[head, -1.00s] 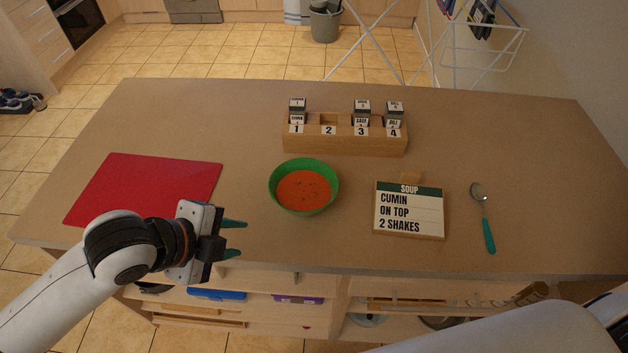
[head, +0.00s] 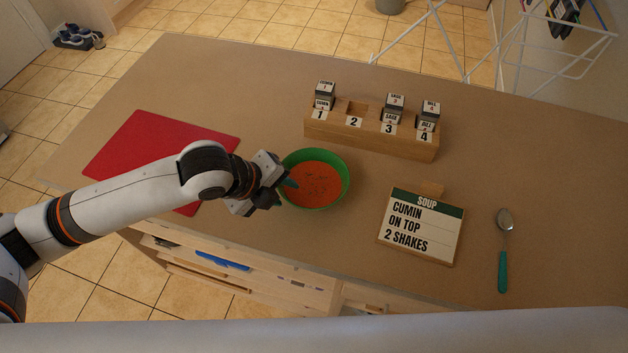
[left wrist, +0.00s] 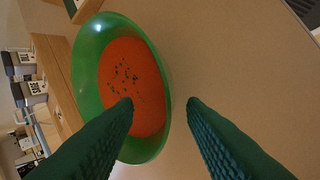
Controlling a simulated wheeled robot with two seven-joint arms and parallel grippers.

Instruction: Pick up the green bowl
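The green bowl (head: 343,166) stands upright on the counter and holds orange soup with dark specks. My left gripper (head: 284,190) is at the bowl's left rim in the head view. In the left wrist view the bowl (left wrist: 88,45) fills the left half. There the two green fingers of my left gripper (left wrist: 160,105) are spread apart, one overlapping the bowl and the other over bare counter. The near rim lies between them. I cannot tell whether a finger touches the bowl. My right gripper is in neither view.
A wooden rack (head: 371,141) with numbered slots and spice jars stands behind the bowl. A soup sign (head: 420,226) and a spoon (head: 503,255) lie to the right. A red mat (head: 150,148) is at the left. The counter (head: 240,95) behind the mat is clear.

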